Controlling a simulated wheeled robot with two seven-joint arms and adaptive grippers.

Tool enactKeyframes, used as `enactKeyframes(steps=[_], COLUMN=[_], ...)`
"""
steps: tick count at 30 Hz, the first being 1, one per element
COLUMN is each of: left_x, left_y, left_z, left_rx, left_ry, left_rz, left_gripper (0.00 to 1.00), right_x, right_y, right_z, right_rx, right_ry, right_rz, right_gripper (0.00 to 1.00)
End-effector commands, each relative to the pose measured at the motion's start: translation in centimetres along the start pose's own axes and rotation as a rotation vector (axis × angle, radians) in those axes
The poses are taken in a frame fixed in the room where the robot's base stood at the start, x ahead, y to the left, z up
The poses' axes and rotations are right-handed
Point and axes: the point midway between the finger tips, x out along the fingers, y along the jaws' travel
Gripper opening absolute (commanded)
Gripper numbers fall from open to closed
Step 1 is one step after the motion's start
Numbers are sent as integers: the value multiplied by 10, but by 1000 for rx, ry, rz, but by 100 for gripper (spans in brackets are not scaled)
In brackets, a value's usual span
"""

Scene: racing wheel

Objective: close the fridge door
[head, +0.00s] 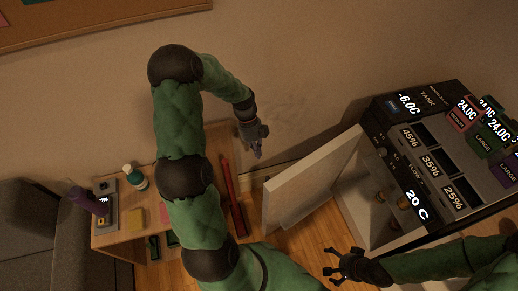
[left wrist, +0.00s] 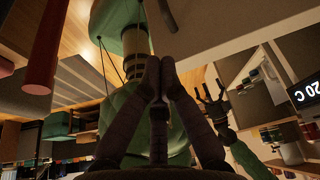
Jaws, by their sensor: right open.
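The fridge door (head: 310,182) is a pale panel that stands open, swung out to the left of the dark fridge (head: 376,119) in the head view. The fridge's lit interior (head: 372,190) shows. My left gripper (head: 257,151) is above and behind the door's outer side, near the wall, apart from it. Its fingers (left wrist: 158,70) meet in the left wrist view, with nothing seen between them. A pale panel, likely the door (left wrist: 225,28), shows there too. My right gripper (head: 340,264) is open and empty, in front of the door's inner side.
A grey sofa (head: 40,235) is at far left. Signs and containers (head: 491,132) top the fridge.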

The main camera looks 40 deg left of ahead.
Motion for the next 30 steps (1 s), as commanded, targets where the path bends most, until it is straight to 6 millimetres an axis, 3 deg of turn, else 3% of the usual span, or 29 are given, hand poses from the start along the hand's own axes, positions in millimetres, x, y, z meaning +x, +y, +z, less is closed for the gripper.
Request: enactKeyframes(steps=[3, 10, 18, 30], left_x=[27, 68, 75, 76], left_y=[1, 0, 0, 0], left_z=[0, 0, -32, -37], left_rx=[0, 0, 2, 0], left_ry=[3, 2, 0, 0], left_rz=[3, 2, 0, -1], left_gripper=[0, 0, 0, 0], right_x=[9, 21, 26, 27], right_y=[3, 7, 9, 10], right_z=[-1, -2, -2, -2], right_rx=[0, 0, 0, 0], right_ry=[1, 1, 1, 2], right_rz=[0, 0, 0, 0], right_gripper=[100, 100, 100, 100])
